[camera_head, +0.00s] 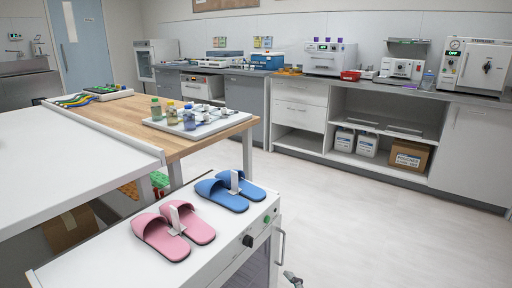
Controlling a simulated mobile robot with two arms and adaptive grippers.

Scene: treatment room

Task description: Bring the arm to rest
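A small dark grey jointed part (293,279) shows at the bottom edge, just right of the white cabinet. It looks like the tip of my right gripper, but it is mostly cut off, and I cannot tell if it is open or shut. It appears to hold nothing that I can see. My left gripper and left arm are out of view.
Pink slippers (158,237) and blue slippers (221,195) lie on the white cabinet (100,258). A white table (60,165) is at left. A wooden table (120,115) bears a tray (222,125) with bottles. Open floor (350,225) lies to the right.

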